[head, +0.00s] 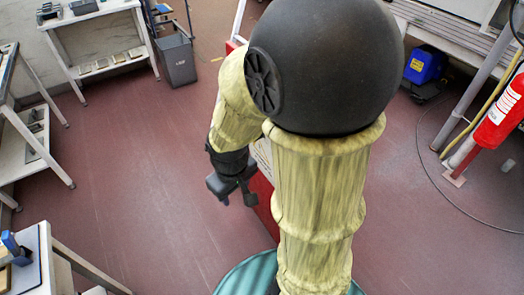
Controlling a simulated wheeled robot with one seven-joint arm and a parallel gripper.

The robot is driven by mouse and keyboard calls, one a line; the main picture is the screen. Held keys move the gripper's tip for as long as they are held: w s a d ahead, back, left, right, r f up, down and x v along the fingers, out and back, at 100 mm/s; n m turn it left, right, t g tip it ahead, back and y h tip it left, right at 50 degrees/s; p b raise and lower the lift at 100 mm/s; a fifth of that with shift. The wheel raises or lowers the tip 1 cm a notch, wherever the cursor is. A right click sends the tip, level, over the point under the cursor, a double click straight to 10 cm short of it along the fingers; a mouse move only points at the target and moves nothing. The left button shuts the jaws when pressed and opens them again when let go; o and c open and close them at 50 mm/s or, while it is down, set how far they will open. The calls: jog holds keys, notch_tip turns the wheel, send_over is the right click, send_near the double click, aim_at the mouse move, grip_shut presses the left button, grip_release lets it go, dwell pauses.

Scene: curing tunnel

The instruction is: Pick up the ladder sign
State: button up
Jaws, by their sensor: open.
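My gripper (236,195) hangs in the middle of the head view, dark and pointing down, with its fingers apart and nothing visible between them. Just right of it a red and white panel (262,160) shows behind my arm. Most of that panel is hidden by my arm, and I cannot tell whether it is the ladder sign. No other thing in view can be made out as the ladder sign.
A grey bin (176,60) stands by a white table (95,15) at the upper left. White benches line the left edge. A blue box (426,65) and a red fire extinguisher (500,112) on a post are at right. A loose cable crosses the right floor. The left-centre floor is clear.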

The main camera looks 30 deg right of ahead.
jog(key=w+d+f+n+g+h+b, duration=0.25)
jog(key=d+f+n+h+b, duration=0.35)
jog(key=n, duration=0.5)
jog(key=w+d+f+n+g+h+b, duration=0.1)
jog(key=w+d+f+n+h+b, duration=0.2)
jog(key=f+n, duration=0.6)
jog(key=w+a+n+t+h+b, duration=0.2)
jog(key=w+a+n+t+h, duration=0.1)
jog(key=w+n, duration=0.4)
jog(key=w+a+n+t+h+b, duration=0.3)
jog(key=w+n+t, duration=0.4)
jog(key=n, duration=0.5)
jog(key=shift+w+a+r+t+h, duration=0.15)
jog(key=shift+w+r+t+h, duration=0.25)
jog(key=shift+h, duration=0.5)
jog(key=x, duration=1.2)
jog(key=shift+b, duration=0.3)
jog(key=shift+d, duration=0.2)
